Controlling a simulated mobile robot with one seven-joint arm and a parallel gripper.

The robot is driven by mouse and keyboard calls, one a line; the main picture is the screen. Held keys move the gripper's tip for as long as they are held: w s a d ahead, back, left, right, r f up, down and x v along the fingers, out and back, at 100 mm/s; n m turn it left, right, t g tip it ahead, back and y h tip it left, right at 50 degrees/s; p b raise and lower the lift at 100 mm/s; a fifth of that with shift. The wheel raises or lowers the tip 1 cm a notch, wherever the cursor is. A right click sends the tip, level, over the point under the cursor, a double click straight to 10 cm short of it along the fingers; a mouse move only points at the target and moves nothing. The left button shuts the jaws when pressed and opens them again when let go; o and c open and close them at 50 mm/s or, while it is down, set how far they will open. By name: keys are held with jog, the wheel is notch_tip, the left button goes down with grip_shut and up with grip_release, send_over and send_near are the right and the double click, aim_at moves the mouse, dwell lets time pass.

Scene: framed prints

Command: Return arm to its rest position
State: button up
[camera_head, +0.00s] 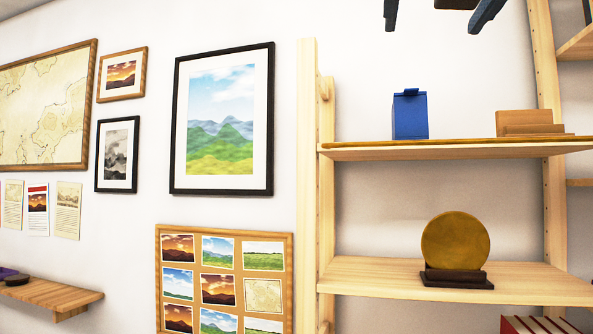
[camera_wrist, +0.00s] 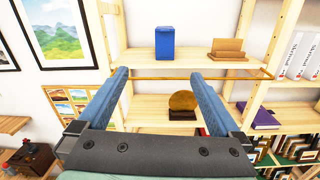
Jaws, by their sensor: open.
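My gripper (camera_wrist: 157,86) fills the lower middle of the wrist view, its two blue-grey fingers spread wide with nothing held between them. Both fingertips also show at the top edge of the head view (camera_head: 436,14), above the upper shelf and in front of the wall. Past the fingers in the wrist view is a light wooden shelf unit, and the gripper is apart from the things on it. The rest of my arm is out of the head view.
A blue box (camera_head: 410,115) and a wooden stepped holder (camera_head: 530,123) stand on the upper shelf (camera_head: 440,150). A round golden disc (camera_head: 455,241) on a dark stand is on the shelf below. Framed prints (camera_head: 222,120) and a picture board (camera_head: 224,280) hang on the left wall.

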jog(key=w+a+f+m+t+y+b, duration=0.2)
jog(key=w+a+f+m, duration=0.1)
jog(key=w+f+m, duration=0.3)
jog(key=s+a+f+m+t+y+b, duration=0.1)
jog(key=a+f+m+t+b, duration=0.15)
jog(key=f+m, duration=0.3)
jog(key=s+a+f+m+t+y+b, duration=0.1)
jog(key=a+f+m+y, duration=0.1)
jog(key=a+f+m, duration=0.3)
jog(key=s+a+f+m+t+b, duration=0.3)
jog(key=s+f+m+t, duration=0.1)
jog(key=s+f+m, duration=0.8)
jog(key=m, duration=0.3)
jog(key=shift+a+h+b, duration=0.3)
jog(key=shift+a, duration=0.05)
